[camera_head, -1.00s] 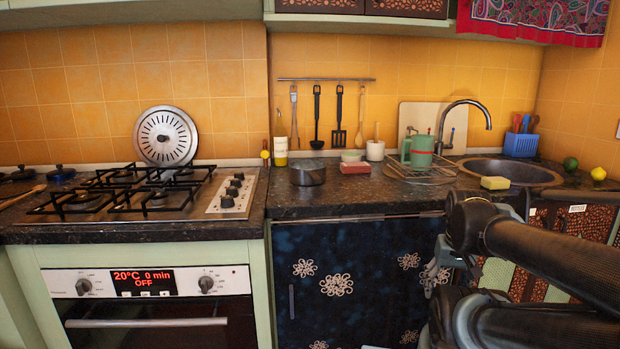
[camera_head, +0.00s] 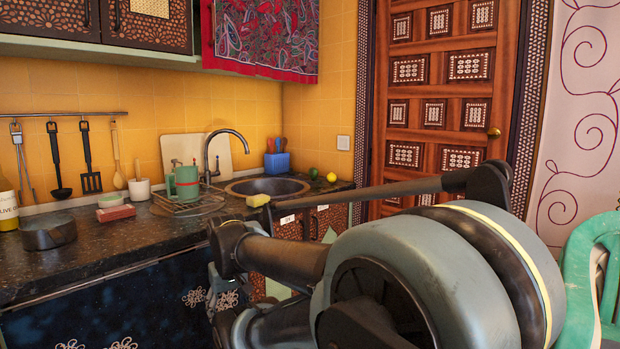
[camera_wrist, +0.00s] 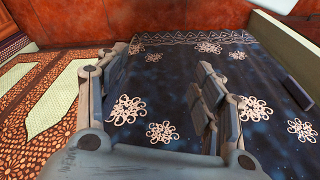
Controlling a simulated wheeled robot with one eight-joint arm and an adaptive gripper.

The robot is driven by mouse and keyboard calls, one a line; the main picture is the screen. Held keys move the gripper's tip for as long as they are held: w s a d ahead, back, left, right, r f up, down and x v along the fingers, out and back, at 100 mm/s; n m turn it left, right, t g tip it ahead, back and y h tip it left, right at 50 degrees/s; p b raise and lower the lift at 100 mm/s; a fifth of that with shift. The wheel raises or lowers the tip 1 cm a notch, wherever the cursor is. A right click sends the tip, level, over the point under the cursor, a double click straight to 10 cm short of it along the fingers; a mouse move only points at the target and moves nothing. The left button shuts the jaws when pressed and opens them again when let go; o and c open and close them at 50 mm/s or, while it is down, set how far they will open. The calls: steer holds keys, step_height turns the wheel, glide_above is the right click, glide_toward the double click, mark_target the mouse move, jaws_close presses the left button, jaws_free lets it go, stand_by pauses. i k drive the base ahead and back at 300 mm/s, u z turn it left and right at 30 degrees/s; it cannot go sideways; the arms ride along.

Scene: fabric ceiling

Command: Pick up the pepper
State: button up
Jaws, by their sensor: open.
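I cannot make out a pepper for certain in any view. A small dark green round thing (camera_head: 313,173) and a yellow one (camera_head: 331,177) lie at the far right end of the counter, past the sink; they are too small to name surely. My gripper (camera_wrist: 160,78) is open and empty in the wrist view. Its fingers stand apart in front of a dark blue cloth with white flowers (camera_wrist: 262,130), below the counter's height. In the head view my arm hides much of the gripper.
The dark counter (camera_head: 100,245) holds a dark pot (camera_head: 48,233), a pinkish block (camera_head: 116,213), a green jug (camera_head: 187,183), a yellow sponge (camera_head: 257,200) and a blue utensil holder (camera_head: 277,163). The sink (camera_head: 262,187) is behind my arm. A wooden door (camera_head: 440,100) and green chair (camera_head: 590,285) are right.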

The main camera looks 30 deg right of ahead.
mark_target(313, 172)
steer(key=z, duration=2.8)
steer(key=k, duration=0.55)
steer(key=u, duration=1.65)
steer(key=i, duration=0.7)
steer(key=z, duration=0.05)
